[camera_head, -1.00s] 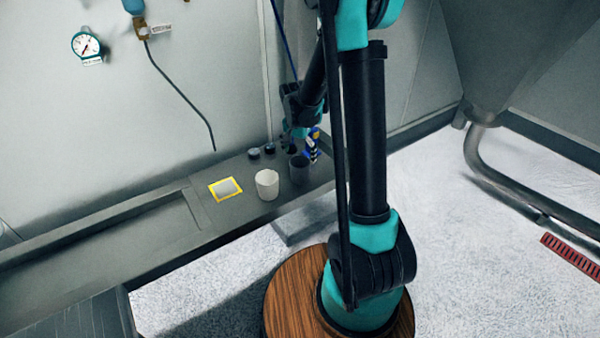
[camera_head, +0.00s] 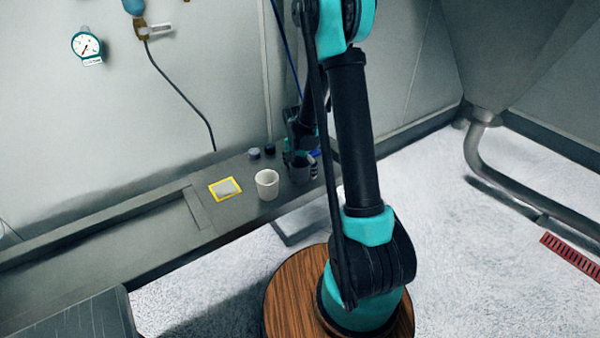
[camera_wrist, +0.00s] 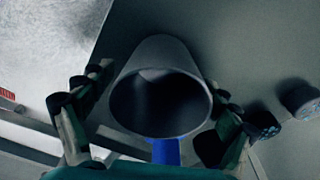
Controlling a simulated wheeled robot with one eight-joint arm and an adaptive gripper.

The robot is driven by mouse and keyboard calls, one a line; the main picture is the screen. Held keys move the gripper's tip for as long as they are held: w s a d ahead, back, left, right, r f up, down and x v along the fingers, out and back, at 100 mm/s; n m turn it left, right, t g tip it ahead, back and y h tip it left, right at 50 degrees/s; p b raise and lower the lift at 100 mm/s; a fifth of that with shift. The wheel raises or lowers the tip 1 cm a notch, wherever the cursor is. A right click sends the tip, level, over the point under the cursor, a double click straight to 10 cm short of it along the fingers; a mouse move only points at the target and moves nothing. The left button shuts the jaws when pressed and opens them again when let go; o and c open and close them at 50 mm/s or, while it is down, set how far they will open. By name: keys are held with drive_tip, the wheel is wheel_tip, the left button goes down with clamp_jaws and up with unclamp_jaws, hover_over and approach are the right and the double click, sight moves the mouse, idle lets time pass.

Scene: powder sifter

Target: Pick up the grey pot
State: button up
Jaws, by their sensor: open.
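The grey pot (camera_head: 300,175) stands on the grey counter near its right end, partly hidden by my gripper (camera_head: 301,157). In the wrist view the grey pot (camera_wrist: 163,52) fills the middle, with its round dark mouth facing the camera. My gripper (camera_wrist: 160,88) is open, with one finger on each side of the pot. The right finger is close to the pot's wall; I cannot tell if it touches. A gap shows on the left side.
A white pot (camera_head: 267,190) stands just left of the grey one. A yellow-edged pad (camera_head: 225,188) lies further left. Two dark knobs (camera_head: 254,154) are behind, near the wall. A blue thing (camera_wrist: 166,151) shows beside the pot. A cable (camera_head: 190,100) hangs on the wall.

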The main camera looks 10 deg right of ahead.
drive_tip(key=c, duration=1.3)
drive_tip(key=shift+r, duration=0.15)
